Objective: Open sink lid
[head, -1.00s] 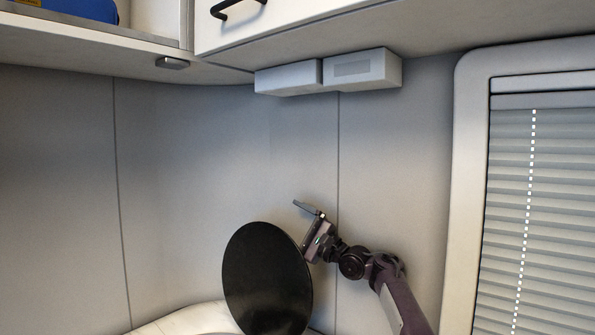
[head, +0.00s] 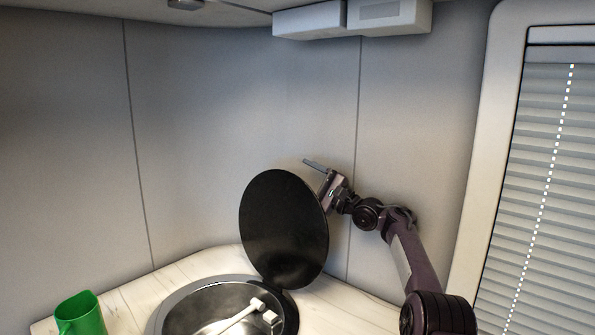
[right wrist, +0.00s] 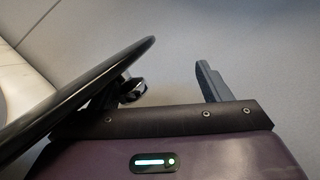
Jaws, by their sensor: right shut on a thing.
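The round black sink lid (head: 283,232) stands raised, nearly upright, at the back edge of the round sink (head: 180,308), whose basin and white faucet (head: 243,317) are uncovered. One finger sticks out past the rim; the other is mostly hidden behind the lid. In the right wrist view the lid (right wrist: 85,85) crosses the left side as a dark slanted disc, and one grey finger (right wrist: 209,80) stands to its right. My left gripper is not in view.
A green cup (head: 80,315) stands on the pale marbled counter (head: 125,295) left of the sink. A grey wall (head: 200,130) is close behind the lid. A window with a pleated blind (head: 545,180) is at the right, and white boxes (head: 350,18) hang above.

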